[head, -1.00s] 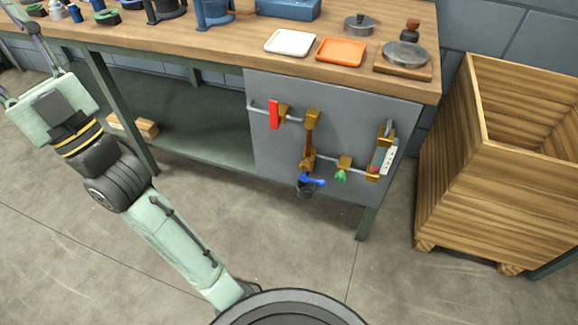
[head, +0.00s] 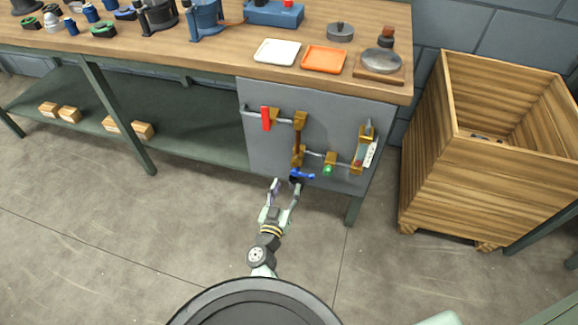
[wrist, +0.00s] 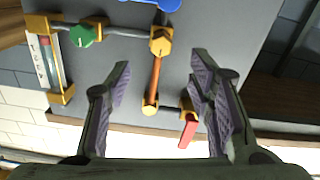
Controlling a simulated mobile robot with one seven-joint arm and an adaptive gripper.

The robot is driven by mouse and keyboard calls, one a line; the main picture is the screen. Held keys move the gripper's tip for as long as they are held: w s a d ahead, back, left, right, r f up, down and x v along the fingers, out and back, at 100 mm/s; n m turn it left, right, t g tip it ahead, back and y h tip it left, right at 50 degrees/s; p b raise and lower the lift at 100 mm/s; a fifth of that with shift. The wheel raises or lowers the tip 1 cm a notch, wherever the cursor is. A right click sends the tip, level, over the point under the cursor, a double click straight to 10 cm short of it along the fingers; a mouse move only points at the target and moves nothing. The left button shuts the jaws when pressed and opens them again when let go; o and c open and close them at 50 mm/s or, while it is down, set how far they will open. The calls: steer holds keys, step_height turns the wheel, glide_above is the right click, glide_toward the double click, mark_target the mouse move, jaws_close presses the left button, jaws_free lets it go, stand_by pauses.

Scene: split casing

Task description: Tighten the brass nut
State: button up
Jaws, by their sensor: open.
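Brass fittings sit on the pipework of the grey panel (head: 258,150). A six-sided brass piece (head: 298,155), which looks like the nut, is at the lower end of a short upright copper pipe (head: 298,138). In the wrist view, upside down, this brass piece (wrist: 161,40) shows above the gap between my fingers, with the copper pipe (wrist: 155,75) running down from it. My gripper (head: 286,190) is open and empty, just in front of the panel's lower edge. Both fingers show in the wrist view (wrist: 160,80), apart from the brass piece.
A blue handle (head: 302,175) is close to my fingertips. A green knob (head: 328,169) and a gauge tube (head: 364,150) are to the right; a red lever (head: 266,118) is to the left. A wooden crate (head: 430,170) stands right of the bench. The floor before the panel is clear.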

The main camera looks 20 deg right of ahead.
mark_target(294, 165)
steer(key=b+x, duration=0.3)
steer(key=x, duration=0.6)
steer(key=shift+w+d+r, duration=0.1)
steer(key=shift+w+d, duration=0.1)
steer(key=shift+w, duration=0.1)
jaws_close()
